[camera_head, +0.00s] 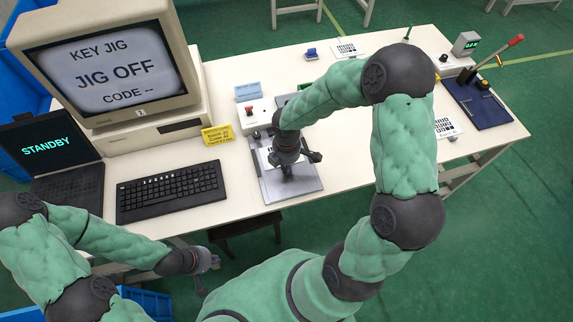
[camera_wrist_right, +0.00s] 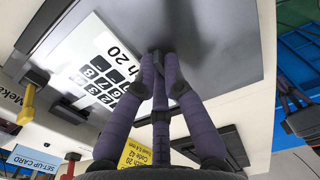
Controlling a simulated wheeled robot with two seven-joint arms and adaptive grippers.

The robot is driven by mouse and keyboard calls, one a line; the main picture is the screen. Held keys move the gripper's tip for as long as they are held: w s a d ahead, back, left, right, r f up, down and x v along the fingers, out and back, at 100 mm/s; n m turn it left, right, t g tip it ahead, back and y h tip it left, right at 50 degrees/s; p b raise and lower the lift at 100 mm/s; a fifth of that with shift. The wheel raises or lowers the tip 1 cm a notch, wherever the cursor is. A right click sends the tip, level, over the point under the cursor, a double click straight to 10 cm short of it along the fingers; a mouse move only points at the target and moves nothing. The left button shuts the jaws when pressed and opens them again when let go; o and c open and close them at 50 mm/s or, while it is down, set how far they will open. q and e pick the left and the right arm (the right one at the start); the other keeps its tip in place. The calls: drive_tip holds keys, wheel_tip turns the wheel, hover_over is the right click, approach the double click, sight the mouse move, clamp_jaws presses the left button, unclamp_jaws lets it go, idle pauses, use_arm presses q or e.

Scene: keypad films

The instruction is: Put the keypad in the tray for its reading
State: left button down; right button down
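The keypad (camera_wrist_right: 100,68), a white film with black number keys and printing that ends in "20", lies over the grey metal plate (camera_wrist_right: 215,40). In the head view the same plate (camera_head: 305,185) is at the front of the table, and the keypad is largely hidden by my arm. My right gripper (camera_wrist_right: 160,62) points down over the plate; its fingertips come together at the film's edge. I cannot tell whether they pinch the film. I cannot tell which part is the tray. My left gripper (camera_head: 207,270) is open and empty, in front of the table edge.
The monitor (camera_head: 115,70) reads "KEY JIG, JIG OFF, CODE --". A keyboard (camera_head: 170,190) and yellow card (camera_head: 218,135) stand left of the plate. Other keypad sheets lie at the back (camera_head: 345,50) and right (camera_head: 447,128). A red-handled lever device (camera_head: 485,100) is far right.

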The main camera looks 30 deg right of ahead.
drive_tip(key=shift+s+a, duration=0.1)
drive_tip(key=shift+s, duration=0.35)
drive_tip(key=shift+s+a, duration=0.1)
drive_tip(key=shift+s, duration=0.2)
drive_tip(key=shift+s, duration=0.35)
drive_tip(key=shift+s+a, duration=0.1)
drive_tip(key=shift+s, duration=0.1)
idle(0.4)
drive_tip(key=shift+s+a+r+p, duration=0.2)
drive_tip(key=shift+s+r+p, duration=0.2)
drive_tip(key=shift+s+r, duration=0.4)
drive_tip(key=shift+s+a+r+p, duration=0.15)
drive_tip(key=shift+s+r+p, duration=0.2)
drive_tip(key=shift+s, duration=0.25)
drive_tip(key=shift+s+a+r+p, duration=0.1)
drive_tip(key=shift+s+r+p, duration=0.1)
drive_tip(key=shift+s+r, duration=0.3)
drive_tip(key=shift+f, duration=0.15)
